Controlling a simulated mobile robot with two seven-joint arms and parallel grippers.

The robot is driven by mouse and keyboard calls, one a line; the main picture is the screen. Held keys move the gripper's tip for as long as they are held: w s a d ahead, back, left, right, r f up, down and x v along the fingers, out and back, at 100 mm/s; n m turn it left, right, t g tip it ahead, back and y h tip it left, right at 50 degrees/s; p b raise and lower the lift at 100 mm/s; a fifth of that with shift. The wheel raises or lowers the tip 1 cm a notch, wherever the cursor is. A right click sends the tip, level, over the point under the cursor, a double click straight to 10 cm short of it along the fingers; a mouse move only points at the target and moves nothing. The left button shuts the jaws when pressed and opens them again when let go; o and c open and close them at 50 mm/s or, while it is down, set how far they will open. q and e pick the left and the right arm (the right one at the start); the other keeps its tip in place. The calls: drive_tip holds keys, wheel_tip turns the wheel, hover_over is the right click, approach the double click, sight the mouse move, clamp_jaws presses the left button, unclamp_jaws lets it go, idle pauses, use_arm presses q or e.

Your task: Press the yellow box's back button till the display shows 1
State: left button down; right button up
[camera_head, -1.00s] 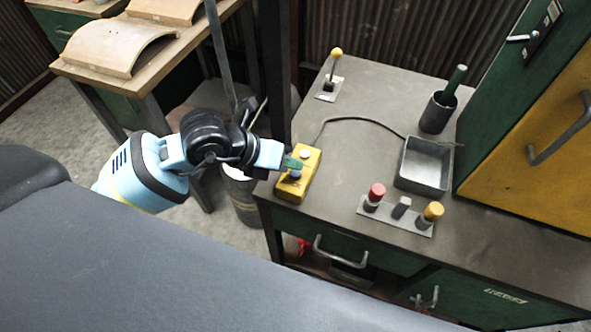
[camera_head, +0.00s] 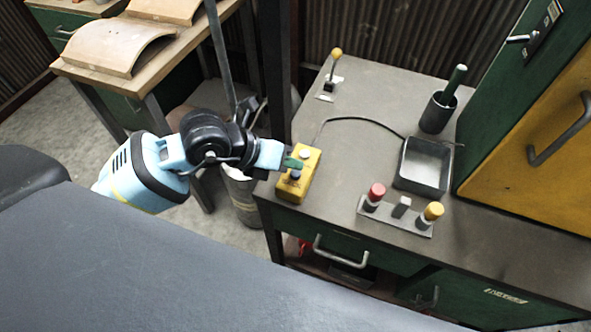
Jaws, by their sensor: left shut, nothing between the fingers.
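The yellow box (camera_head: 309,180) lies at the left front corner of the grey-topped bench, with a dark cable leaving its far end. Its back button (camera_head: 305,153) is a pale round knob near the far end. A second, bluish button (camera_head: 295,174) sits nearer the front. My left gripper (camera_head: 297,163) is shut, its green-tipped fingers over the box between the two buttons. I cannot tell whether the fingertips touch the box. No readable display shows in this view. My right gripper is not in view.
On the bench (camera_head: 345,215) stand a lever with a yellow knob (camera_head: 336,53), a square metal tray (camera_head: 400,182), a dark cup (camera_head: 435,115) with a green-handled tool, and a plate with red (camera_head: 376,191) and yellow (camera_head: 433,210) knobs. A dark post rises behind the box.

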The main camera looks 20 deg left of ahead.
use_arm(q)
drive_tip(key=shift+f, duration=0.15)
drive_tip(key=shift+f, duration=0.3)
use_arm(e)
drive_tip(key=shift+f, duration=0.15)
